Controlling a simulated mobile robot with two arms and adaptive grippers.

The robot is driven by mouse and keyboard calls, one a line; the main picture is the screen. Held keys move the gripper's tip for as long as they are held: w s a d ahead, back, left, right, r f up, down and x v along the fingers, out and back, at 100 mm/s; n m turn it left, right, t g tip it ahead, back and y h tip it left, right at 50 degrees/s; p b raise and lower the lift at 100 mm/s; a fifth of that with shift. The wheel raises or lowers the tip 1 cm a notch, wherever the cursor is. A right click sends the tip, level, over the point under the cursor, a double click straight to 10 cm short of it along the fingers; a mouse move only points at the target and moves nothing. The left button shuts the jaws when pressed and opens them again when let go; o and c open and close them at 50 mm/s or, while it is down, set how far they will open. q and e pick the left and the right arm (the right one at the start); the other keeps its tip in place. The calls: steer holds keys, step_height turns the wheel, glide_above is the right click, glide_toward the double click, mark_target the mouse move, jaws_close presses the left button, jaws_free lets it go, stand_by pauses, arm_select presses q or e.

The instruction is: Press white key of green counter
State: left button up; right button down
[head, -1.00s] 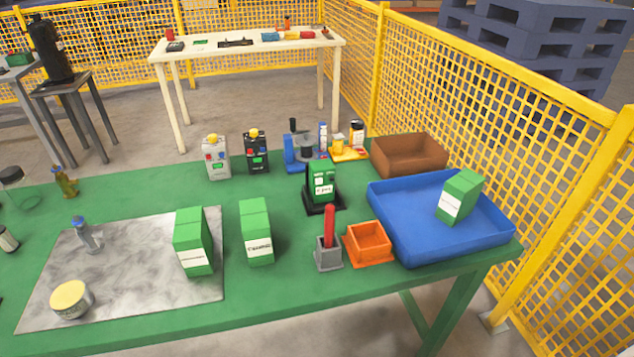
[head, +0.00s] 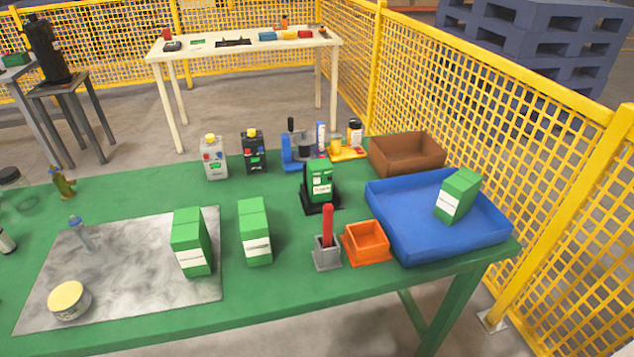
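The white key is too small to tell for certain. Neither of my grippers shows in the head view.
Green boxes (head: 191,234) and (head: 255,225) stand left of the counter. A grey holder with a red handle (head: 327,222), an orange bin (head: 366,245), a blue tray (head: 398,251) and a brown box (head: 396,170) surround its right side. Grey and black devices stand behind.

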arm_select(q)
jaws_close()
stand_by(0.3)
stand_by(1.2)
